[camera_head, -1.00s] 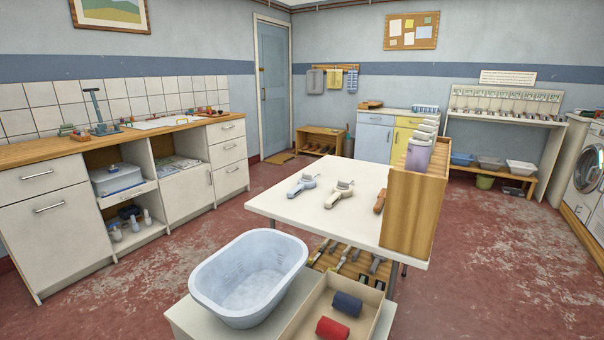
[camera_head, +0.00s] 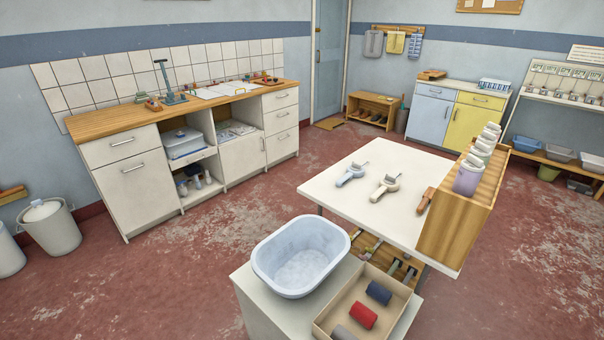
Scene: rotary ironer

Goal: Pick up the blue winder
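A light blue hand tool with a rounded head (camera_head: 350,177) lies on the white table (camera_head: 335,195), near its left side. It looks like the blue winder, though it is small here. A similar cream tool (camera_head: 385,187) lies to its right, and a brown one (camera_head: 425,200) lies farther right by the wooden rack. The tools lie apart from one another. Neither of my grippers shows in the head view.
In front are a pale blue tub (camera_head: 300,258) and an open box (camera_head: 330,318) with red, dark blue and grey rolls. Red floor (camera_head: 220,235) is clear between counter (camera_head: 100,122) and table.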

